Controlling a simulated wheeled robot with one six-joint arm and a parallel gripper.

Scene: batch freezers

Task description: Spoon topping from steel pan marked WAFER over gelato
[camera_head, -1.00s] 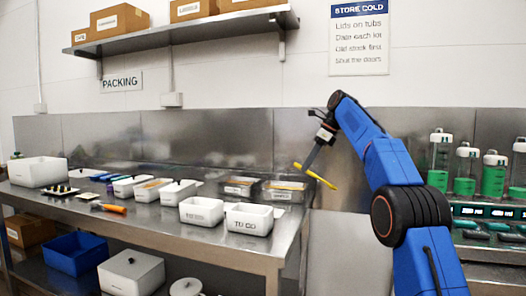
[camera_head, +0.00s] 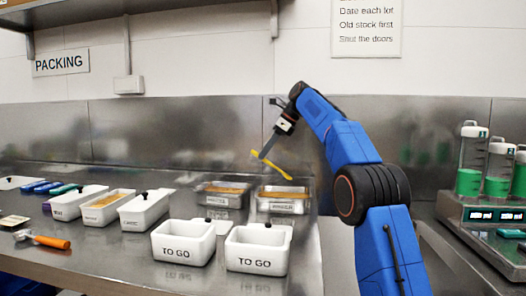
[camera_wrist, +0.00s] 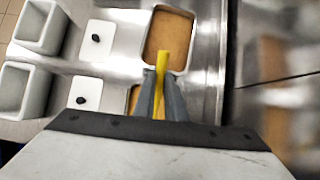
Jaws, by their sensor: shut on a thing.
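My gripper (camera_head: 264,152) is shut on a yellow spoon (camera_head: 278,168), held tilted in the air above the steel pans. Two steel pans with tan topping stand side by side near the back wall: a left pan (camera_head: 210,202) and a right pan (camera_head: 283,210). The right pan's label looks like WAFER but is blurred; the left label is unreadable. In the wrist view the spoon (camera_wrist: 161,62) lies over one pan (camera_wrist: 188,47), and my fingers (camera_wrist: 161,98) partly hide the other pan. A long white tub (camera_head: 106,220) holds tan contents, possibly gelato.
Two white TO GO tubs, left (camera_head: 182,255) and right (camera_head: 256,262), stand at the counter's front, lids behind them. More white tubs and an orange-handled tool (camera_head: 50,241) lie left. A scale (camera_head: 484,218) and green-filled bottles (camera_head: 469,180) stand right, beyond a gap.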

